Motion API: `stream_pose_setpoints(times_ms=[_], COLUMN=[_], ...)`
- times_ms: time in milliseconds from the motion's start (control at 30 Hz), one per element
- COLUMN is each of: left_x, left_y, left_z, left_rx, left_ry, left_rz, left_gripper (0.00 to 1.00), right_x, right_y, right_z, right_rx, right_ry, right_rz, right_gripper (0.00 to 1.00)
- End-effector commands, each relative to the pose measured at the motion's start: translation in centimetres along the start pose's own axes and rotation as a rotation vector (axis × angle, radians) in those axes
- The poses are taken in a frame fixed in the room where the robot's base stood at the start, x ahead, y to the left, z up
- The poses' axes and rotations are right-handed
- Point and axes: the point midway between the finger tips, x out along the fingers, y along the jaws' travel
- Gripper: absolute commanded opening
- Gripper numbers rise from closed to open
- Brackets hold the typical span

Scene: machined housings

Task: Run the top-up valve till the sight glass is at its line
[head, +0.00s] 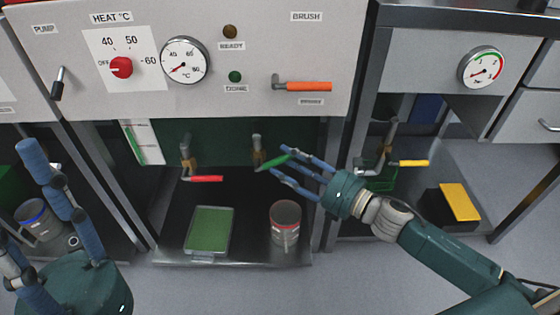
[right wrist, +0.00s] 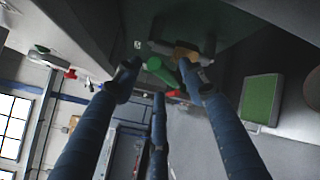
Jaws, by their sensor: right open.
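A valve with a green lever (head: 272,163) sits under the front panel, in the middle of the open bay. No label tells which valve is the top-up one. My right gripper (head: 279,160) is open, its blue fingers around the green lever. In the right wrist view the green lever (right wrist: 160,70) shows between the spread fingertips; contact is unclear. The sight glass seems to be the white plate with a slanting green strip (head: 135,143) left of the bay; its line is too small to read. My left gripper (head: 22,190) is open and empty at the lower left.
A red-lever valve (head: 205,179) is left of the green one, a yellow-lever valve (head: 413,163) right. Below stand a green-topped tray (head: 210,230) and a can (head: 285,220). The panel above carries a red knob (head: 121,67), a dial (head: 184,60) and an orange lever (head: 305,87).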

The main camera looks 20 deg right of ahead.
Motion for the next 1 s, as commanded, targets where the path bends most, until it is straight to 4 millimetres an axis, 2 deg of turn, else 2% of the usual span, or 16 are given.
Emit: stream_pose_setpoints(times_ms=[200,567,600,800,1000], left_x=[-0.4,-0.5,-0.5,-0.5,-0.5], left_y=[0.0,0.0,0.0,0.0,0.0], left_z=[0.1,0.1,0.1,0.1,0.2], left_rx=[0.0,-0.001,-0.001,-0.001,0.0], left_ry=[-0.001,-0.002,-0.002,-0.002,-0.002], left_rz=[0.0,0.0,0.0,0.0,0.0], left_gripper=[0.4,0.4,0.4,0.4,0.4], right_x=[2.2,2.7,2.7,2.7,2.7], right_y=[0.0,-0.1,-0.1,-0.1,-0.1], right_z=[0.1,0.0,0.0,0.0,0.0], right_rx=[0.0,0.001,0.001,0.001,0.001], right_ry=[-0.002,0.0,0.0,0.0,-0.001], right_rz=[0.0,-0.001,-0.001,-0.001,-0.001], right_gripper=[0.41,0.41,0.39,0.0,0.0])
